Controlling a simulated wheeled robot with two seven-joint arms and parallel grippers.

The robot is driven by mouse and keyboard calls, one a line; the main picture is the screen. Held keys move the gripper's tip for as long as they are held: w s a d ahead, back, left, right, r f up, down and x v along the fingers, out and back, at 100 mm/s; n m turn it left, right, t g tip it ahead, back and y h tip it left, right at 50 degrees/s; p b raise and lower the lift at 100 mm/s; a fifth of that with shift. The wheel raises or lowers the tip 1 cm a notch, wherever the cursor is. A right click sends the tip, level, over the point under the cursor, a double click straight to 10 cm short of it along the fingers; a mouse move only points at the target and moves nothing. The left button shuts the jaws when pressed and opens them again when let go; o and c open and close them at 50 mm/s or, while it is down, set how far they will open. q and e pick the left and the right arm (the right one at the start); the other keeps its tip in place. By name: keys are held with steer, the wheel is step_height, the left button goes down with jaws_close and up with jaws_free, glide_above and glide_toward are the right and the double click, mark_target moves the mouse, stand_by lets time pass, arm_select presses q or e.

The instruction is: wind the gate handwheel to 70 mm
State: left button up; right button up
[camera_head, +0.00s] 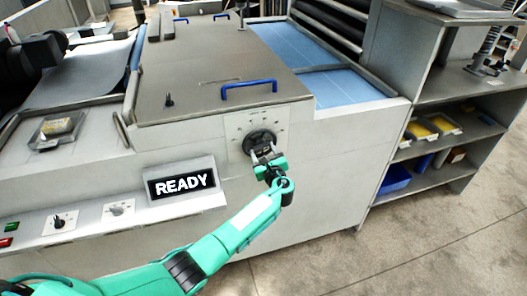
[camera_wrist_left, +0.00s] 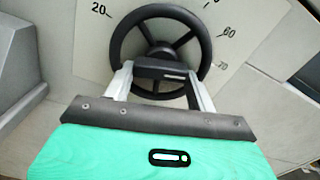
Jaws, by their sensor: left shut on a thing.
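The black gate handwheel (camera_head: 259,139) is on a pale dial plate (camera_head: 237,124) on the front of the grey machine. My left gripper (camera_head: 265,156) is at the lower part of the wheel, shut on it. In the left wrist view the spoked handwheel (camera_wrist_left: 117,38) fills the upper middle, and my left gripper's two fingers (camera_wrist_left: 160,78) reach up to its lower part. The dial (camera_wrist_left: 245,50) shows 20 at left and 60 and 70 at right. I cannot make out a pointer or the current reading. My right gripper is in neither view.
A sign reading READY (camera_head: 181,184) is left of the wheel, above a panel with knobs and buttons (camera_head: 60,220). A lid with blue handles (camera_head: 249,89) is above the wheel. Shelves with bins (camera_head: 430,128) stand at right. The floor (camera_head: 400,255) in front is clear.

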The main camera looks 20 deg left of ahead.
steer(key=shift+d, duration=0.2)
arm_select(q)
steer(key=o, duration=1)
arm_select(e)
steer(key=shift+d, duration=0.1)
arm_select(q)
steer(key=b+v, duration=0.3)
steer(key=v, duration=1)
steer(key=shift+s+d, duration=0.25)
steer(key=shift+s, duration=0.05)
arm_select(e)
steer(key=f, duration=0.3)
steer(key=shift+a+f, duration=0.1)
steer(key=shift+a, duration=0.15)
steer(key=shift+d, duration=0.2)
